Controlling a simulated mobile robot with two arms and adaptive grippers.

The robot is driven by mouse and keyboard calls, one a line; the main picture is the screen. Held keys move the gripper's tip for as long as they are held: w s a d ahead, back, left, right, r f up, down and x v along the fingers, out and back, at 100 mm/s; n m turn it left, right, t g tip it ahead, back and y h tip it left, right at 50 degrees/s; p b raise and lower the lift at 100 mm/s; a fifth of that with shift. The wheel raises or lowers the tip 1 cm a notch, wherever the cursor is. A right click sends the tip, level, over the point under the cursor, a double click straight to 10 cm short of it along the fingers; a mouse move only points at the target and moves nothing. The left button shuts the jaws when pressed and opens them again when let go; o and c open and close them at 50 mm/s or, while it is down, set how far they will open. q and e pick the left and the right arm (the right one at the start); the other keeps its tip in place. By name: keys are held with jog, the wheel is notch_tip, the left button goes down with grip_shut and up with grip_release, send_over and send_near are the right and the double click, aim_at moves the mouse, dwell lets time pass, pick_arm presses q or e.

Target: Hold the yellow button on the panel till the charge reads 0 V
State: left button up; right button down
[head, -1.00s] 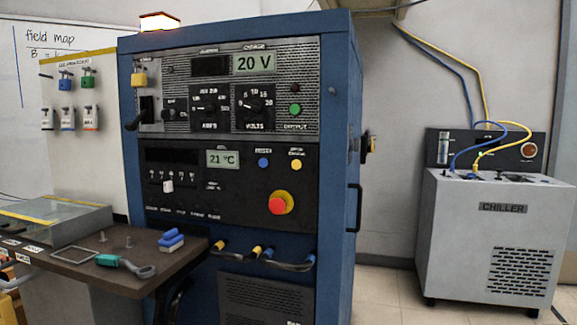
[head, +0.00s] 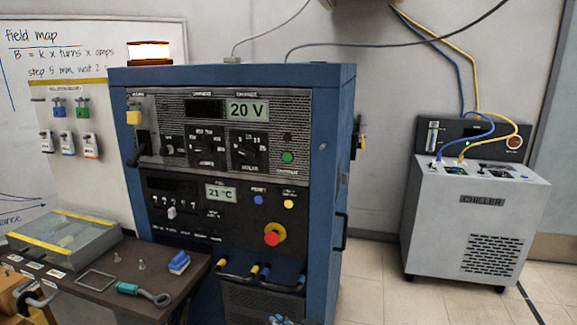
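The yellow button (head: 289,204) is a small round button on the black lower panel (head: 190,240) of the blue cabinet, right of a blue button (head: 258,200). Nothing touches it. The charge display (head: 247,110) on the grey upper panel reads 20 V. My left gripper is not in view.
A red mushroom knob (head: 272,239) on a yellow collar sits just below the yellow button. Cable handles (head: 262,275) stick out lower down. A dark bench (head: 100,285) with small tools stands at the left. A chiller (head: 480,225) stands at the right, with open floor before it.

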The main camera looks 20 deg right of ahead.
aim_at(289, 204)
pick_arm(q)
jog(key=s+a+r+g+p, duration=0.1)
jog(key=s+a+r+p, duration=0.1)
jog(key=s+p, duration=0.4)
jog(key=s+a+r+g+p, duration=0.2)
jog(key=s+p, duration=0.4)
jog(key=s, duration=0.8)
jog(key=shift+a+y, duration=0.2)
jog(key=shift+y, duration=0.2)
pick_arm(e)
jog(key=w+d+r+m+t, duration=0.1)
jog(key=w+r, duration=0.4)
jog(key=r, duration=0.5)
jog(key=w+d+r+m+t, duration=0.1)
jog(key=w+r+m, duration=0.3)
jog(key=r, duration=0.7)
jog(key=shift+w+d+m, duration=0.3)
jog(key=shift+w+d, duration=0.25)
jog(key=shift+w, duration=0.4)
